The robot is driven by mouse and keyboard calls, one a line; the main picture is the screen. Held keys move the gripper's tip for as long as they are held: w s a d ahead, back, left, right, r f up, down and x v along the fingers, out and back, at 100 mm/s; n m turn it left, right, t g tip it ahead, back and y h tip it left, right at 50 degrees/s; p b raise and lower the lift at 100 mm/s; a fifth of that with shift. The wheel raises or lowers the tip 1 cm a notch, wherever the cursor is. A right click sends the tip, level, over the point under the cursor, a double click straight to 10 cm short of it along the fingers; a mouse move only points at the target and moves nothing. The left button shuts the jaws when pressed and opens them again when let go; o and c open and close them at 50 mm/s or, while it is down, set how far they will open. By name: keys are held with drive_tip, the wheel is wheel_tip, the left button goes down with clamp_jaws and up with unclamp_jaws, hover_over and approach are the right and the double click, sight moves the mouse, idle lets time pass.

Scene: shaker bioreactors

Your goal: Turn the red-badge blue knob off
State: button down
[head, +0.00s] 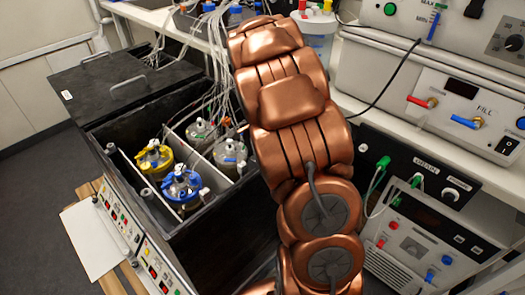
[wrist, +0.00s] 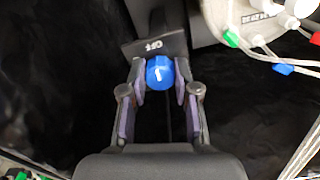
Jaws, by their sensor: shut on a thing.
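A blue knob (wrist: 160,72) with a white pointer mark shows in the wrist view, on a dark mount. White lettering, seen upside down and seeming to read OFF, is on the dark plate (wrist: 158,46) above it. My gripper (wrist: 161,84) is shut on the knob, with one finger on its left side and one on its right. No red badge shows near the knob. In the head view my copper-coloured arm hides the gripper and this knob.
A black open box (head: 97,142) holds several lidded vessels, with tubes hanging over it. White instrument boxes (head: 465,105) with coloured handles stand at right. A white vessel lid (wrist: 265,15) with clamped tubes is close to my gripper's upper right.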

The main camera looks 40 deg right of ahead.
drive_tip(key=c, duration=0.9)
unclamp_jaws()
drive_tip(key=shift+o, duration=0.2)
drive_tip(key=shift+r, duration=0.15)
wheel_tip(320, 180, up, 12)
idle(0.3)
drive_tip(key=s+a+r+n+p, duration=0.3)
drive_tip(key=s+a+n, duration=0.3)
drive_tip(key=s, duration=0.3)
drive_tip(key=s+a+r+n+g+p, duration=0.1)
drive_tip(key=s+a+r+n+p, duration=0.2)
drive_tip(key=s+a+n, duration=0.3)
drive_tip(key=s+a+r+n+p, duration=0.3)
drive_tip(key=s+a+n+p, duration=0.2)
drive_tip(key=s+a, duration=0.6)
drive_tip(key=s+n, duration=0.2)
drive_tip(key=shift+s+r+g, duration=0.3)
drive_tip(key=shift+g, duration=0.1)
